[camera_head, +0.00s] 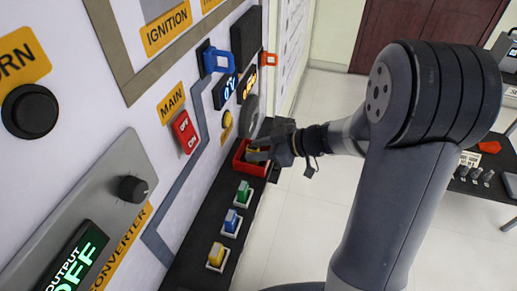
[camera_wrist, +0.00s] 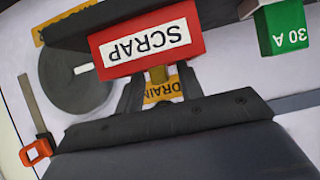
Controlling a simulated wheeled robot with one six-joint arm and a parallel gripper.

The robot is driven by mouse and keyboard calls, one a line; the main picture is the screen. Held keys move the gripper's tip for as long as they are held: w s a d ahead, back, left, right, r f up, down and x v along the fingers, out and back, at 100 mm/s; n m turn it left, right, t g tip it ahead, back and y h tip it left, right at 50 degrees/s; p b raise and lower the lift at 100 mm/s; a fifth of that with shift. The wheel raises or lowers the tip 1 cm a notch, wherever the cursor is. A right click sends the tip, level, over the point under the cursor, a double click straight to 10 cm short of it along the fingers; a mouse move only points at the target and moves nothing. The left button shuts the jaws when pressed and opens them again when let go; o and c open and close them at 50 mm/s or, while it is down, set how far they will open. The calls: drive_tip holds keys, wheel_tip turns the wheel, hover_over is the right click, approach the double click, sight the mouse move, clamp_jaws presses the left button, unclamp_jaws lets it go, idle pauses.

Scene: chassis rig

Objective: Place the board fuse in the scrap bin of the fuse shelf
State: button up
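The red scrap bin (camera_head: 243,162) stands at the far end of the dark fuse shelf. My gripper (camera_head: 262,155) is at the bin, with its fingertips over it. In the wrist view, the bin's SCRAP label (camera_wrist: 150,45) is upside down, just beyond my fingertips (camera_wrist: 160,75). My fingers are spread apart. A small tan-yellow piece (camera_wrist: 158,75), which looks like the fuse, shows between them at the bin's edge, with gaps on both sides. In the head view a yellow patch (camera_head: 254,150) shows at the bin by my fingers. How deep it sits is hidden.
Green (camera_head: 243,190), blue (camera_head: 232,222) and yellow (camera_head: 216,256) fuses stand in holders along the shelf (camera_head: 200,240). Open floor (camera_head: 290,215) lies right.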

drive_tip(key=shift+r, duration=0.15)
drive_tip(key=shift+r+p, duration=0.2)
drive_tip(key=shift+p, duration=0.35)
drive_tip(key=b+v, duration=0.1)
drive_tip(key=v, duration=1)
drive_tip(key=shift+d+b, duration=0.35)
drive_tip(key=shift+d, duration=0.1)
drive_tip(key=shift+o, duration=0.4)
drive_tip(key=shift+s, duration=0.15)
